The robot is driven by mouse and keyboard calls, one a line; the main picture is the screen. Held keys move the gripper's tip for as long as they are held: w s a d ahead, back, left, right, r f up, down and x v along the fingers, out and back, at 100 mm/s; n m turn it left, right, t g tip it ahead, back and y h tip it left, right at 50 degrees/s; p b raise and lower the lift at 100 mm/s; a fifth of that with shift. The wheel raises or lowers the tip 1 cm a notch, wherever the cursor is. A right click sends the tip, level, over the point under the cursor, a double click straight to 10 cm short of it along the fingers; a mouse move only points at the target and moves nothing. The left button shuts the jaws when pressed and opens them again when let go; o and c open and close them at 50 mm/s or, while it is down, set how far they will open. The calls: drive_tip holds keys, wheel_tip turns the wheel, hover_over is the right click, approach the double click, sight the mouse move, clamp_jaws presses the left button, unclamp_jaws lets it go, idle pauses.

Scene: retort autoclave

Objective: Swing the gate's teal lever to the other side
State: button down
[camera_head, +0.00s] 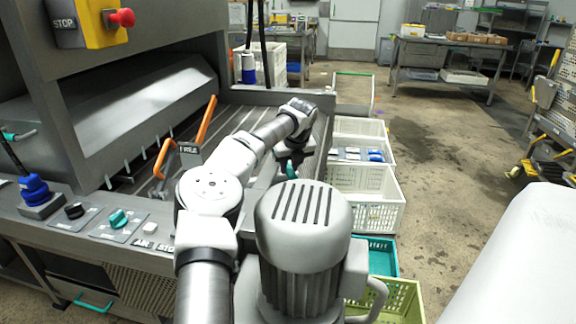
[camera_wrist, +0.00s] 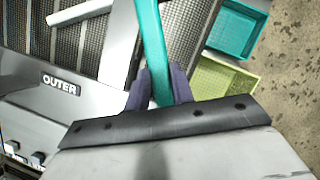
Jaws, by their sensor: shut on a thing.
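The teal lever (camera_wrist: 152,40) rises from between my gripper's two dark fingers (camera_wrist: 155,88) toward the top of the wrist view. My gripper is shut on it. In the head view, my gripper (camera_head: 291,160) is over the right side of the machine's slatted bed, and only a small teal piece of the lever (camera_head: 291,172) shows below it. The rest of the lever is hidden there by my gripper and arm. A plate marked OUTER (camera_wrist: 60,83) lies left of the lever in the wrist view. I cannot make out the gate or the lever's pivot clearly.
Orange handles (camera_head: 206,120) stand left of my arm on the bed. White crates (camera_head: 362,180), a teal crate (camera_head: 382,256) and a yellow-green crate (camera_head: 402,300) line the bed's right side. A control panel with a teal knob (camera_head: 118,218) is at left. Open floor lies further right.

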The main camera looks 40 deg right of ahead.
drive_tip(key=shift+d, duration=0.1)
drive_tip(key=c, duration=1.2)
unclamp_jaws()
drive_tip(key=shift+r, duration=0.1)
drive_tip(key=b+v, duration=0.1)
drive_tip(key=v, duration=1.2)
drive_tip(key=shift+s+r+b, duration=0.25)
drive_tip(key=shift+s+b, duration=0.05)
